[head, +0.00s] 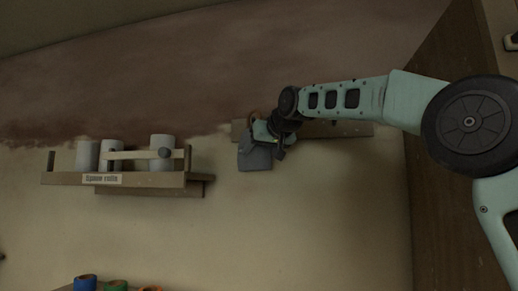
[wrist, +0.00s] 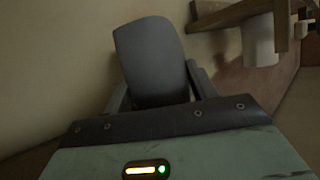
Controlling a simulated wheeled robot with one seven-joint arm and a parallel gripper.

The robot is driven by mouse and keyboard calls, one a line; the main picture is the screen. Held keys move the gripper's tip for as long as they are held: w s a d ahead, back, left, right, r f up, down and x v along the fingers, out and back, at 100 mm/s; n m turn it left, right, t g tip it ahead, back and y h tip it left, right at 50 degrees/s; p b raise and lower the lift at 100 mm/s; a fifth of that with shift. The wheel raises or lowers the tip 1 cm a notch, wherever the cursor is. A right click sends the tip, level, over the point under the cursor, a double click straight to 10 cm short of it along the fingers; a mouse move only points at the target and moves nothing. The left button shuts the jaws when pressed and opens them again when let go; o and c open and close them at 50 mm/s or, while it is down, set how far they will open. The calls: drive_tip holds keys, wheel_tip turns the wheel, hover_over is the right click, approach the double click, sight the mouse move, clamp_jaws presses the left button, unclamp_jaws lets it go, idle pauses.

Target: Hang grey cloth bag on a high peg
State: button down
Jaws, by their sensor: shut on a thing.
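The grey cloth bag (head: 255,157) hangs below my gripper (head: 262,133) against the plaster wall in the head view. My gripper is shut on the bag. In the wrist view the bag (wrist: 150,60) stands out between the two fingers (wrist: 158,90). A wooden peg board (head: 350,130) runs along the wall behind my gripper. A brown curved shape (head: 252,117) shows just above the bag; I cannot tell whether it is a strap or a peg. My arm hides much of the board and its pegs.
A wooden shelf (head: 140,179) with several pale cylinders and a label is on the wall to the left. A tall brown wooden panel (head: 440,130) stands at the right. Coloured rolls (head: 85,283) show at the bottom left. The wall below the bag is clear.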

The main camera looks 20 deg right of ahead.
drive_tip(key=shift+w+d+r+p, duration=0.1)
drive_tip(key=shift+w+d+p, duration=0.35)
drive_tip(key=shift+w, duration=0.2)
drive_tip(key=shift+w+d+p, duration=0.4)
drive_tip(key=shift+w+p, duration=0.05)
drive_tip(key=shift+w, duration=0.2)
drive_tip(key=shift+d+r, duration=0.1)
drive_tip(key=shift+d, duration=0.05)
